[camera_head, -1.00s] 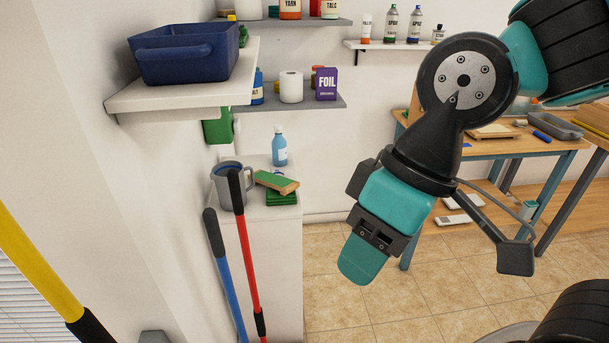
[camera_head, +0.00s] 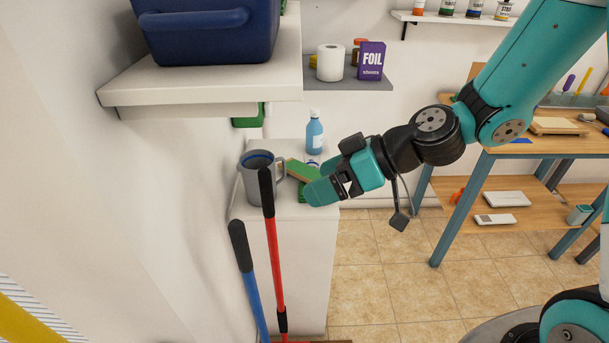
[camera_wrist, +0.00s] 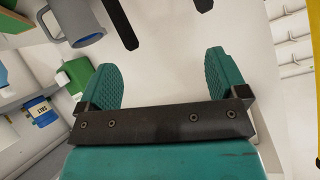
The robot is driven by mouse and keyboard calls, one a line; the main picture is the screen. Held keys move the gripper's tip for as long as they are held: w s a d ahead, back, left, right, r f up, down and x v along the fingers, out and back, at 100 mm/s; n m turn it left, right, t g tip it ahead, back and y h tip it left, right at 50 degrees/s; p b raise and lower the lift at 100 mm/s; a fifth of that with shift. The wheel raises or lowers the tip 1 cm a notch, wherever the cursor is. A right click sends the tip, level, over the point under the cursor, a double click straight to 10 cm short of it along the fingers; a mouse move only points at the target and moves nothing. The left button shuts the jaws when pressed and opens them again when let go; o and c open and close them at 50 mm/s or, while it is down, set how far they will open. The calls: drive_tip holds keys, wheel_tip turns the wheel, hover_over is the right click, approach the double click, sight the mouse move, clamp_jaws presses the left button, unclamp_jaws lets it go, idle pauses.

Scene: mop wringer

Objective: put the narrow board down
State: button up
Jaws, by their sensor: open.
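My gripper (camera_head: 320,190) is open beside the white cabinet top. In the wrist view (camera_wrist: 165,75) its two teal fingers stand wide apart with nothing between them. No board is in its grasp. A flat green and tan piece (camera_head: 302,171) lies tilted on the cabinet top, partly hidden behind my gripper in the head view; I cannot tell whether it is the narrow board. No other narrow board can be made out for sure.
A grey mug (camera_head: 257,170) and a blue bottle (camera_head: 314,133) stand on the white cabinet (camera_head: 310,240). Red (camera_head: 275,260) and blue (camera_head: 250,290) poles lean in front. A shelf with a navy bin (camera_head: 210,30) overhangs at left. A wooden workbench (camera_head: 545,143) stands at right.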

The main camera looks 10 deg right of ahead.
drive_tip(key=w+d+f+m+t+h, duration=0.5)
drive_tip(key=w+d+f+t, duration=0.4)
drive_tip(key=d+f, duration=0.45)
drive_tip(key=p, duration=0.6)
approach(306, 175)
drive_tip(key=shift+g, duration=0.3)
drive_tip(key=shift+w+f+p, duration=0.4)
drive_tip(key=shift+w+p, duration=0.05)
drive_tip(key=shift+w, duration=0.3)
drive_tip(key=shift+w+f+p, duration=0.4)
drive_tip(key=shift+w+p, duration=0.05)
drive_tip(key=shift+w, duration=0.3)
drive_tip(key=shift+w+f+p, duration=0.4)
drive_tip(key=shift+w+p, duration=0.05)
drive_tip(key=shift+w, duration=0.35)
drive_tip(key=shift+c, duration=0.4)
drive_tip(key=c, duration=1)
drive_tip(key=shift+c, duration=0.2)
